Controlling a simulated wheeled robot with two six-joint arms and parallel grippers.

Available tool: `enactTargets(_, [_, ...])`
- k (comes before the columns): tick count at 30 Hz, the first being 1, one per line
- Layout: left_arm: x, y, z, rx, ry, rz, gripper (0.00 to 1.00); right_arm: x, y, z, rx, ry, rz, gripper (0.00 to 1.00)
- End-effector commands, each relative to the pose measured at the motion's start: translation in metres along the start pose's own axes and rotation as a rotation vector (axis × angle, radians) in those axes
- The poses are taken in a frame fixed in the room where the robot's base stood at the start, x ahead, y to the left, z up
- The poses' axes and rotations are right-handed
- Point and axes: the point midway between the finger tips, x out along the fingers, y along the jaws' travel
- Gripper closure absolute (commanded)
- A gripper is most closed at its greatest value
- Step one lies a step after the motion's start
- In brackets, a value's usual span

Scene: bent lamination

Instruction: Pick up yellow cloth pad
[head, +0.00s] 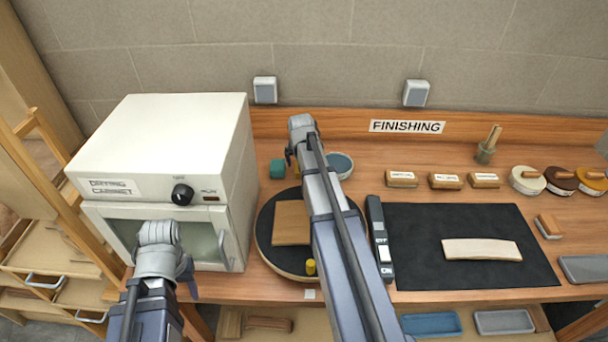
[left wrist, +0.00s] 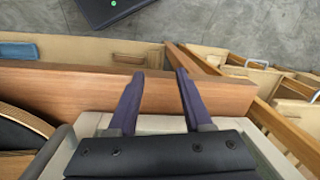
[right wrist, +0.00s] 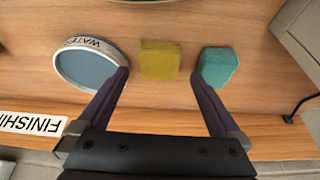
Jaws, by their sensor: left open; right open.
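The yellow cloth pad (right wrist: 160,60) lies on the wooden bench in the right wrist view, between a teal block (right wrist: 218,66) and a round water dish (right wrist: 90,65). My right gripper (right wrist: 160,76) is open and empty, its fingertips pointing toward the pad's two sides with a gap on each side. In the head view my right arm hides the pad; the teal block (head: 277,168) and the dish (head: 341,164) show beside the arm. My left gripper (left wrist: 160,73) is open and empty, in front of the drying cabinet (head: 165,165).
A round turntable (head: 268,250) with a wooden piece and a yellow peg (head: 310,267) lies under my right arm. A black mat (head: 420,270) with a pale strip (head: 482,249) is to the right. Labelled blocks (head: 402,179) stand behind the mat.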

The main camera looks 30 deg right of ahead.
Motion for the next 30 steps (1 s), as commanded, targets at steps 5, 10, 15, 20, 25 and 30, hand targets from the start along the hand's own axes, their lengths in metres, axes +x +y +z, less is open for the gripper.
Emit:
enactTargets(5, [0.003, 0.0, 0.0, 0.0, 0.0, 0.0, 0.5, 0.003, 0.0, 0.0, 0.0, 0.0, 0.0, 0.0])
enactTargets(10, [0.017, 0.002, -0.001, 0.0, 0.0, 0.0, 0.5, 0.017, 0.001, 0.003, 0.0, 0.0, 0.0, 0.0])
enactTargets(15, [0.038, 0.004, -0.002, 0.0, 0.0, 0.0, 0.5, 0.039, 0.001, 0.005, 0.001, 0.0, 0.0, 0.0])
enactTargets(20, [0.05, 0.005, -0.003, 0.0, 0.0, 0.0, 0.5, 0.053, 0.001, 0.004, 0.0, 0.0, 0.0, 0.0])
enactTargets(25, [0.049, 0.005, -0.003, 0.0, 0.0, 0.0, 0.5, 0.052, 0.001, 0.003, 0.0, 0.0, 0.0, 0.0])
enactTargets(30, [0.049, 0.005, -0.003, 0.0, 0.0, 0.0, 0.5, 0.052, 0.001, 0.003, 0.0, 0.0, 0.0, 0.09])
